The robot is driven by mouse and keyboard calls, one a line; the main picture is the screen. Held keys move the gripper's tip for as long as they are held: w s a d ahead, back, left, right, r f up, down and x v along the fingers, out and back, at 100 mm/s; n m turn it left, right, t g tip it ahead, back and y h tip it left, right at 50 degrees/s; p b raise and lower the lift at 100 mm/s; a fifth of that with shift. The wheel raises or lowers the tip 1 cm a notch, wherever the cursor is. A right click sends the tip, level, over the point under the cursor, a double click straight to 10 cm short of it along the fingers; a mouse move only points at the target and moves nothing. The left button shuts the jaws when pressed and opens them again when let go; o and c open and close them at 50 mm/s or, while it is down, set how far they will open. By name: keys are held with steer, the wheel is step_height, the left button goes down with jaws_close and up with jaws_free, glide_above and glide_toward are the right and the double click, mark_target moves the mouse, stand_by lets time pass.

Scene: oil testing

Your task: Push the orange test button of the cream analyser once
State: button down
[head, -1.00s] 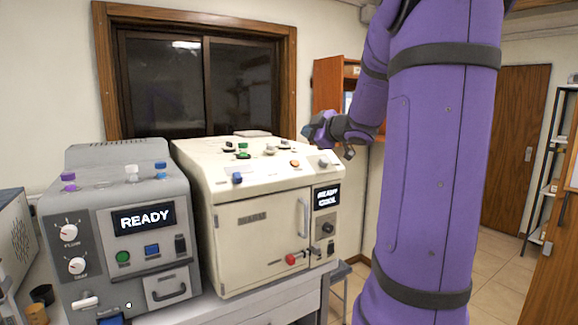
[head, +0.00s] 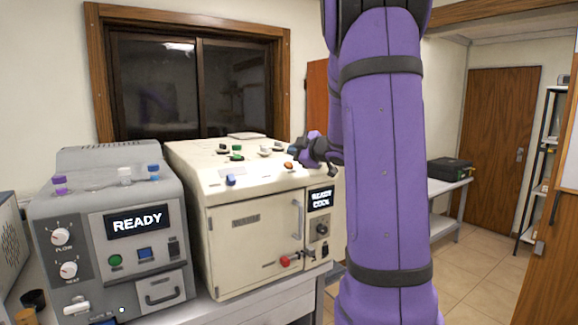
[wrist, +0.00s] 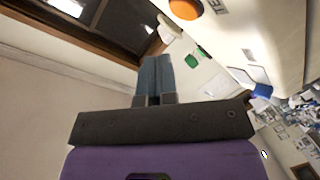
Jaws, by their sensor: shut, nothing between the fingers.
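The cream analyser (head: 225,250) stands on a bench, its display reading READY above a second line. Its orange test button (head: 288,165) is on the right part of the sloped top panel. The orange button also shows at the top edge of the wrist view (wrist: 185,8), partly cut off. My gripper (head: 293,150) is just above and beside the button in the head view. In the wrist view its fingers (wrist: 156,66) are together and empty, with the button off their tips. I see no clear contact with it.
Green (head: 237,157), blue (head: 231,180) and white controls share the top panel. A red-knobbed lever (head: 286,261) sits on the front. A grey machine (head: 110,250) reading READY stands left of the analyser. A dark case (head: 450,168) lies on a table behind my arm.

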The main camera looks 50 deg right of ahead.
steer(key=shift+w+d+f, duration=0.15)
steer(key=shift+w+f, duration=0.45)
steer(key=shift+f, duration=0.3)
steer(key=shift+f, duration=0.1)
stand_by(1.4)
steer(key=shift+w+f, duration=0.25)
steer(key=shift+w+d+f, duration=0.15)
steer(key=shift+w+f, duration=0.05)
steer(key=shift+f, duration=0.15)
stand_by(0.9)
steer(key=shift+r, duration=0.15)
steer(key=shift+s+r, duration=0.45)
steer(key=shift+r, duration=0.1)
stand_by(0.3)
steer(key=shift+s+a+r, duration=0.25)
steer(key=shift+s+r, duration=0.45)
steer(key=shift+r, duration=0.35)
steer(key=shift+s+a+r, duration=0.25)
steer(key=shift+s+r, duration=0.45)
steer(key=shift+r, duration=0.3)
